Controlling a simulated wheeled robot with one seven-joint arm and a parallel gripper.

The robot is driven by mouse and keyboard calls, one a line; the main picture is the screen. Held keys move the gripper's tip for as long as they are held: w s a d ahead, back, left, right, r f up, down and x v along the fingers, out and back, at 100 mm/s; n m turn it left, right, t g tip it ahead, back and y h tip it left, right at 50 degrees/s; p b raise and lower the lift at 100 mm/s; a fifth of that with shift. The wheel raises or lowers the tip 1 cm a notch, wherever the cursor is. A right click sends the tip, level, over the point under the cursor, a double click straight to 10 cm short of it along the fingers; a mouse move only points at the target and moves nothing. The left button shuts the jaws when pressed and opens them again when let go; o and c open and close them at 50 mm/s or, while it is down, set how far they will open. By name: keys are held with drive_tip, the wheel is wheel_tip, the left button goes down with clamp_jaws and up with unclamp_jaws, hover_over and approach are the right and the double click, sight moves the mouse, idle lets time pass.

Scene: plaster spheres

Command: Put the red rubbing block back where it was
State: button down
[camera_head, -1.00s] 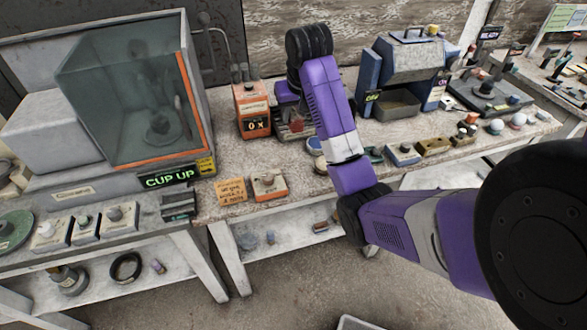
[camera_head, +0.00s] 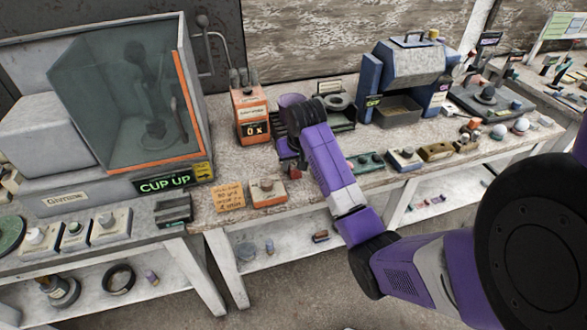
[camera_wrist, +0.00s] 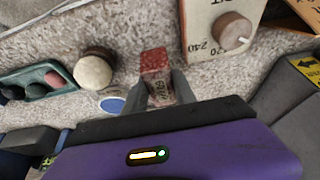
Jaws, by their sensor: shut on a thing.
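The red rubbing block (camera_wrist: 154,62) shows in the wrist view with a rough red end and a paler, marked side. My gripper (camera_wrist: 161,90) is shut on it, with one grey finger on each side. The block's lower part is hidden by the gripper body. I cannot tell whether the block touches the speckled bench top (camera_wrist: 130,30) or hangs just above it. In the head view my purple arm reaches to the bench's front part, right of a small orange-edged dial box (camera_head: 268,192). The fingertips are largely hidden there.
In the wrist view the dial box (camera_wrist: 215,28) stands close right of the block. A round pale-topped piece (camera_wrist: 93,70), a blue disc (camera_wrist: 112,104) and a green tray (camera_wrist: 38,84) lie left. An orange counter box (camera_head: 251,115) and a glass-fronted cabinet (camera_head: 120,100) stand behind.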

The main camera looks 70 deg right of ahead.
drive_tip(key=shift+f, duration=1.3)
drive_tip(key=shift+f, duration=0.1)
drive_tip(key=c, duration=1)
unclamp_jaws()
